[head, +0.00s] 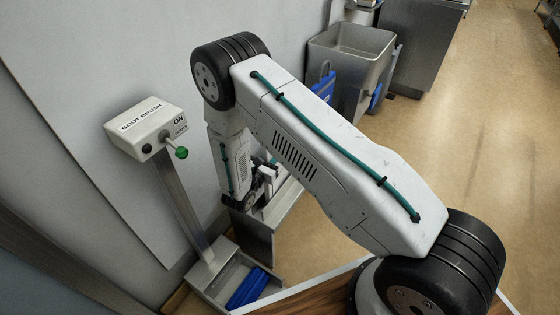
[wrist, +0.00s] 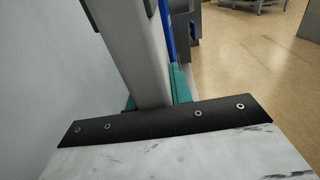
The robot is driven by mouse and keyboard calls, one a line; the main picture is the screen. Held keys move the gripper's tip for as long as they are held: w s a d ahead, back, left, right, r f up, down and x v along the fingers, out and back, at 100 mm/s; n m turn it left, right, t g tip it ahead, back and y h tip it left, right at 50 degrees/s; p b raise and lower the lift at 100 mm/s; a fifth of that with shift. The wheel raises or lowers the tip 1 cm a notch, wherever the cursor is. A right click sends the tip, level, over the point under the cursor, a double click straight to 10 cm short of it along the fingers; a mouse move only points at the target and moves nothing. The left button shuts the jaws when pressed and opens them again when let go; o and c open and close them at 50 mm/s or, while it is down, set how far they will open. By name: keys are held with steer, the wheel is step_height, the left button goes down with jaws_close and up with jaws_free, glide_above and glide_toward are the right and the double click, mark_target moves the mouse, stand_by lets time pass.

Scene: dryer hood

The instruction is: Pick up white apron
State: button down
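I cannot make out a white apron in either view. My gripper (head: 262,183) is in the head view, low beside the wall and partly hidden by my own arm. It is over or near a metal bin (head: 258,228). In the wrist view the scuffed white body and black plate of my wrist fill the bottom. Teal parts (wrist: 181,84) show beyond the plate, on either side of a grey upright piece (wrist: 136,50). What lies between the fingertips is hidden, and I cannot tell whether they are apart.
A boot brush unit (head: 145,128) with a green knob stands on a post at the left wall. Blue brushes (head: 247,287) lie in its base. A steel basin (head: 352,50) with blue items stands at the back. The tan floor (head: 455,130) on the right is open.

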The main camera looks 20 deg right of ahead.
step_height(320, 180, up, 10)
stand_by(0.9)
stand_by(0.6)
